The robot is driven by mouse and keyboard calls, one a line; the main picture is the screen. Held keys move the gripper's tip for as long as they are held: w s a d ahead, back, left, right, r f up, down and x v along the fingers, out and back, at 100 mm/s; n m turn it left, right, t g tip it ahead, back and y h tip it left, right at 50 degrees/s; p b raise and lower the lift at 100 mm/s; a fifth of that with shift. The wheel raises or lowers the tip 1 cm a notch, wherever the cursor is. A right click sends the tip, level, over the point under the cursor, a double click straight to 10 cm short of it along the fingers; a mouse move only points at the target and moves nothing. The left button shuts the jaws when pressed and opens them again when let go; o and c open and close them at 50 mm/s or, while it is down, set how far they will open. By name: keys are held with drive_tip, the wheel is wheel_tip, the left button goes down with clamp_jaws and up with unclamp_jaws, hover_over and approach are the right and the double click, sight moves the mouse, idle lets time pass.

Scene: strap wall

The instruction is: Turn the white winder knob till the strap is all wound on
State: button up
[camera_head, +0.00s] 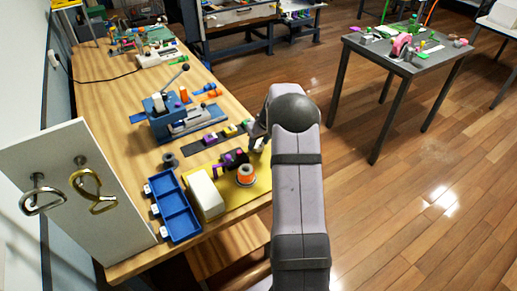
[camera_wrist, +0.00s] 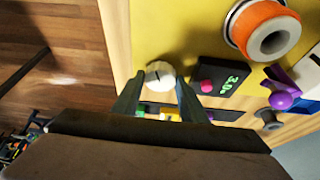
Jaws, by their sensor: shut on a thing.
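The white winder knob (camera_wrist: 160,73) is at the upper middle of the wrist view, beside a yellow panel (camera_wrist: 190,30). My gripper (camera_wrist: 159,86) has one dark finger on each side of the knob and is shut on it. In the head view my gripper (camera_head: 259,141) is at the panel's far right corner, and the arm hides most of it. I cannot make out the knob there. A spool with an orange band (camera_wrist: 263,28) around a pale hub stands on the panel; it also shows in the head view (camera_head: 246,174). No loose strap end can be made out.
A black box with a green readout and pink button (camera_wrist: 223,80) stands close beside my gripper. A white block (camera_head: 206,195), a blue tray (camera_head: 175,213) and a blue machine (camera_head: 172,118) share the wooden bench. A white board with metal rings (camera_head: 60,165) stands at left.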

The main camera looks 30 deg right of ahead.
drive_tip(key=n+b, duration=0.1)
drive_tip(key=n+y+b, duration=0.1)
drive_tip(key=n+b, duration=0.1)
drive_tip(key=shift+d+f+n+y+b, duration=0.2)
drive_tip(key=shift+f+n+y+b, duration=0.05)
drive_tip(key=shift+n+y+b, duration=0.05)
drive_tip(key=shift+w+r+n+y, duration=0.15)
drive_tip(key=shift+n+y, duration=0.15)
drive_tip(key=shift+n, duration=0.6)
drive_tip(key=n+y, duration=0.1)
drive_tip(key=n, duration=0.1)
drive_tip(key=shift+d+r+n+g, duration=0.1)
drive_tip(key=shift+r+n+g, duration=0.05)
drive_tip(key=shift+n+g, duration=0.25)
drive_tip(key=shift+r+n+g+y+p, duration=0.1)
drive_tip(key=shift+n+g+y+p, duration=0.25)
drive_tip(key=shift+n+p, duration=0.85)
drive_tip(key=shift+w+d+r+n+g+p, duration=0.1)
drive_tip(key=shift+w+n+g+p, duration=0.15)
drive_tip(key=shift+n+p, duration=0.75)
drive_tip(key=shift+s+f+p, duration=0.1)
drive_tip(key=shift+f+p, duration=0.1)
drive_tip(key=shift+p, duration=0.85)
drive_tip(key=o, duration=1)
drive_tip(key=shift+o, duration=0.2)
